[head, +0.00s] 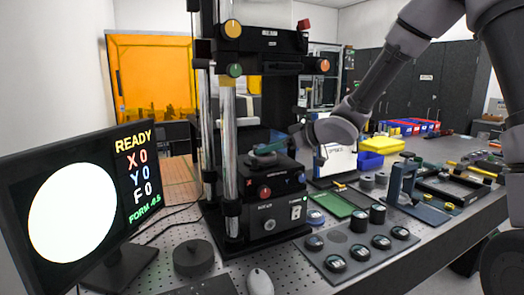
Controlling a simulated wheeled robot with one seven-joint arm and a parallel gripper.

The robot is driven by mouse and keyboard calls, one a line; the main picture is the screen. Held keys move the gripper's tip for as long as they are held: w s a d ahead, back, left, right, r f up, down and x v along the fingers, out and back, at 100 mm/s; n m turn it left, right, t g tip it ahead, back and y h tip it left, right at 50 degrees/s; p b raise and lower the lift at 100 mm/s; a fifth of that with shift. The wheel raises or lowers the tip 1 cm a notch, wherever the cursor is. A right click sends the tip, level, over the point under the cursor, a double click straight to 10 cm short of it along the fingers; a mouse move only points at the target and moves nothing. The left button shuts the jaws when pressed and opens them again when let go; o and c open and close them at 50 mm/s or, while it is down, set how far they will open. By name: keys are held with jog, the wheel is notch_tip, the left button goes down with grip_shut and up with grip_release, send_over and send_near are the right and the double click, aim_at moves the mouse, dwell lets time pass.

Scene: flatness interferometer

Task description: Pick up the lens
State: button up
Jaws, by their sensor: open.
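My arm reaches in from the upper right, and my gripper (296,139) is beside the right side of the black interferometer (265,190). The jaws are open, small and partly lost against the dark machine. A round greenish piece (268,148) rests on the machine's stage, just left of my gripper; I cannot tell whether it is the lens. Several dark round pieces with glossy tops, possibly lenses, sit on a grey tray (345,277) at the front, among them one at the left (335,262) and a taller one (377,215). My gripper is well above and behind this tray.
A monitor (75,200) stands at the left, reading READY. A black puck (193,257) and a mouse (260,282) lie in front of the machine. A green board (333,203), blue bin (369,161), yellow box (382,149) and blue stand (403,185) crowd the right.

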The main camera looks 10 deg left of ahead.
jog(key=shift+w+a+f, duration=0.1)
jog(key=shift+a+f, duration=0.05)
jog(key=shift+a, duration=0.15)
jog(key=c, duration=1.3)
